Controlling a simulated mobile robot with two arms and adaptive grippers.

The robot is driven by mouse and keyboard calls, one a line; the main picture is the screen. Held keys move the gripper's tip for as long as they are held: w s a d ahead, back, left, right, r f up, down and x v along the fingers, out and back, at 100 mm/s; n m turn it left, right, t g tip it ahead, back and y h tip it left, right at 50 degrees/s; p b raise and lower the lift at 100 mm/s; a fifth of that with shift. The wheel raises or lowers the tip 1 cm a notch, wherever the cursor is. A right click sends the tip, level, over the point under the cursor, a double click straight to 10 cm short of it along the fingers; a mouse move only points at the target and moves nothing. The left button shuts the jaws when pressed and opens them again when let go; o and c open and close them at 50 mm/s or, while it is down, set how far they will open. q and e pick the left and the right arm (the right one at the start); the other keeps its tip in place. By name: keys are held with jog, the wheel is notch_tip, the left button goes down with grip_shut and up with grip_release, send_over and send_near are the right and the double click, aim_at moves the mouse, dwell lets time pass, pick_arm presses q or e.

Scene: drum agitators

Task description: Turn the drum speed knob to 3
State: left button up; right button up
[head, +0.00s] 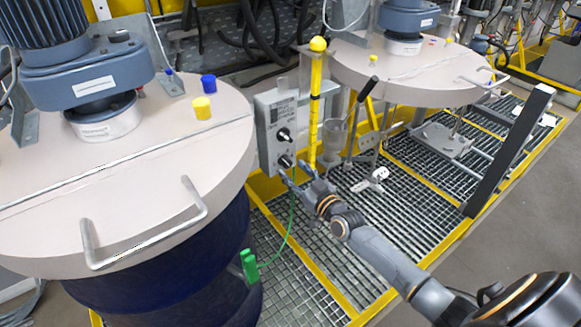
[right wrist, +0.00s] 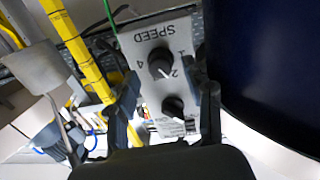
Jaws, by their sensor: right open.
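The grey control box (head: 277,130) stands beside the big drum, with two black knobs on its face. The right wrist view shows its panel (right wrist: 152,32) upside down. The drum speed knob (right wrist: 161,63) is the one near the word SPEED, and is the lower knob (head: 284,161) in the head view. Its white mark points down-right in the wrist view, close to the 2; a 3 is not readable. The other knob (right wrist: 172,107) is nearer my palm in that view. My right gripper (right wrist: 168,92) is open, its fingers either side of the panel, apart from the speed knob. My left gripper is not in view.
A yellow post (head: 315,105) with a round top stands just right of the box. A green cable runs down to a green clamp (head: 249,265) on the drum (head: 180,255). The drum lid (head: 140,190) is close on the left. Open grating (head: 345,225) lies below.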

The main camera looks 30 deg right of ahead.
aim_at(286, 162)
jog(key=shift+w+a, duration=0.1)
jog(key=shift+w, duration=1.25)
jog(key=shift+c, duration=0.4)
grip_shut()
jog(key=m+b, duration=0.1)
jog(key=m, duration=0.4)
jog(key=shift+m, duration=0.4)
jog(key=m+b, duration=0.1)
jog(key=m, duration=0.4)
jog(key=shift+m+g, duration=0.3)
jog(key=shift+r, duration=0.1)
